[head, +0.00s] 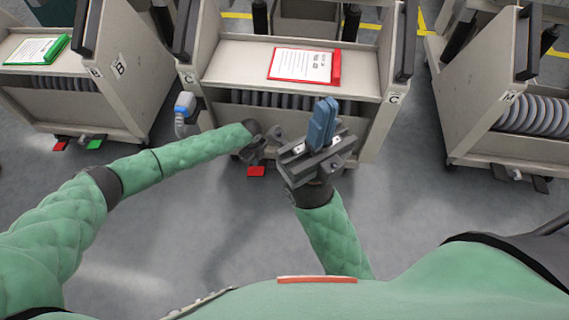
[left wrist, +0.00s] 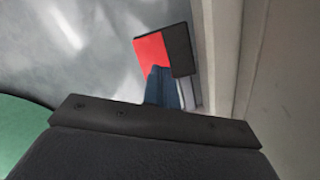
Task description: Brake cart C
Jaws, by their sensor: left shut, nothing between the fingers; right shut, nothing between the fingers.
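Cart C (head: 290,55), a beige trolley with C labels, stands in the middle of the head view. Its red pedal (head: 257,171) sits low at the front, near the floor. My left gripper (head: 258,152) is shut and empty, reaching down just above the red pedal. In the left wrist view the blue fingertips (left wrist: 161,87) overlap the red pedal (left wrist: 151,53), which has a black part beside it; I cannot tell whether they touch. My right gripper (head: 322,124) is shut and empty, raised in front of the cart. It may hide another pedal.
Cart B (head: 118,85) stands left with a green clipboard (head: 35,49), and red (head: 60,144) and green (head: 95,144) pedals. A red clipboard (head: 303,66) lies on cart C. A blue and white connector (head: 184,104) is at its left side.

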